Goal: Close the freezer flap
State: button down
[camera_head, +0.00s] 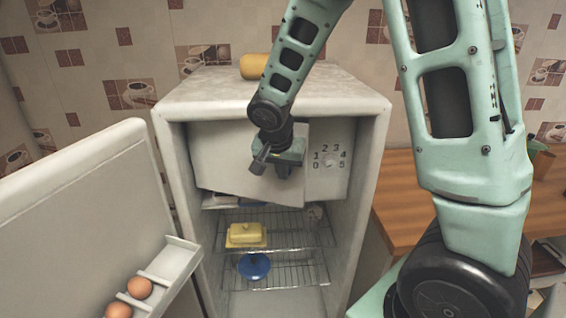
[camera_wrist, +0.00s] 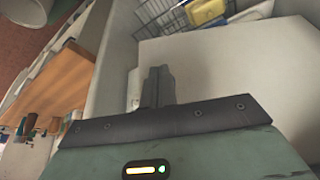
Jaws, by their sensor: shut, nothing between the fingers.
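The freezer flap (camera_head: 222,160) is a plain white panel in the top of the open fridge (camera_head: 190,95). Its lower edge slants down to the right, so it looks ajar, with its right side standing out towards me. In the wrist view the flap (camera_wrist: 235,75) is the broad pale surface right of the fingers. My gripper (camera_head: 271,166) is shut and empty in front of the flap's right part, hiding some of it. The shut fingers also show in the wrist view (camera_wrist: 157,82). I cannot tell whether they touch the flap.
A numbered dial panel (camera_head: 329,160) is right of the flap. Below are wire shelves (camera_head: 290,232) with a yellow butter dish (camera_head: 246,234) and a blue dish (camera_head: 254,266). The open fridge door (camera_head: 85,200) with eggs (camera_head: 139,287) stands left. A wooden counter (camera_head: 400,195) is right.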

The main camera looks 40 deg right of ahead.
jog(key=shift+w+d, duration=0.15)
jog(key=shift+d, duration=0.1)
jog(key=w+d, duration=0.1)
jog(key=d, duration=0.1)
jog(key=w+d, duration=0.1)
jog(key=shift+d, duration=0.4)
jog(key=shift+a, duration=0.1)
